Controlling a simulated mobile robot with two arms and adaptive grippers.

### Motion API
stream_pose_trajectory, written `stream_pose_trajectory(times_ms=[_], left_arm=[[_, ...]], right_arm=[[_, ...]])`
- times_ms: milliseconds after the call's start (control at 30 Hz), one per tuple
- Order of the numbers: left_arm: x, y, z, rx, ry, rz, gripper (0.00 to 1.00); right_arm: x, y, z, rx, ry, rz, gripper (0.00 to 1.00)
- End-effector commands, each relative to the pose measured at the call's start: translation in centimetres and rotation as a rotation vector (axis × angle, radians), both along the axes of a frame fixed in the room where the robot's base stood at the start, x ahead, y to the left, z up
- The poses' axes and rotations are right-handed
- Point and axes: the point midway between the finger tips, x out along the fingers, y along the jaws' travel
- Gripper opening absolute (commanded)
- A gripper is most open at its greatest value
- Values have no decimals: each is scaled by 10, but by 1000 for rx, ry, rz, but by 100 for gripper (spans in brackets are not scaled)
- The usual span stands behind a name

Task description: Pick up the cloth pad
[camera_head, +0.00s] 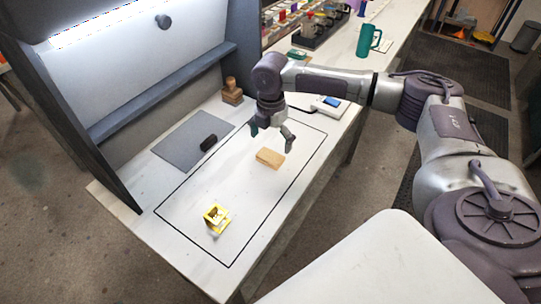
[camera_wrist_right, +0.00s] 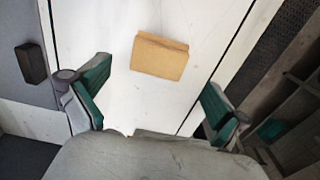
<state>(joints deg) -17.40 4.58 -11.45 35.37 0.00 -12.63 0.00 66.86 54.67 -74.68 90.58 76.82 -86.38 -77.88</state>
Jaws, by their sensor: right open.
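The cloth pad (camera_head: 270,158) appears as a tan, folded, rectangular pad lying flat on the white table, inside the black outlined rectangle. In the right wrist view the pad (camera_wrist_right: 159,56) lies ahead of the fingers, slightly turned, with clear table around it. My right gripper (camera_head: 272,138) is open and empty, with its fingers pointing down above the table near the pad. Its two green-padded fingers (camera_wrist_right: 157,88) are spread wider than the pad and do not touch it. My left gripper is not in view.
A yellow open-framed object (camera_head: 216,218) stands near the front of the outline. A wooden stamp-like object (camera_head: 232,92) stands at the back.

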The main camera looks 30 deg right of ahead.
Motion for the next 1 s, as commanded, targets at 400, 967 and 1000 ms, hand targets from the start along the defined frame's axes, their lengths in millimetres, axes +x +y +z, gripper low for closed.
stream_pose_trajectory(times_ms=[400,967,1000], left_arm=[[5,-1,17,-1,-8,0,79],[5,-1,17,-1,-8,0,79],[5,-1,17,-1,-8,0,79]], right_arm=[[0,1,-49,0,1,-1,100],[0,1,-53,0,-1,0,62],[0,1,-53,0,-1,0,62]])
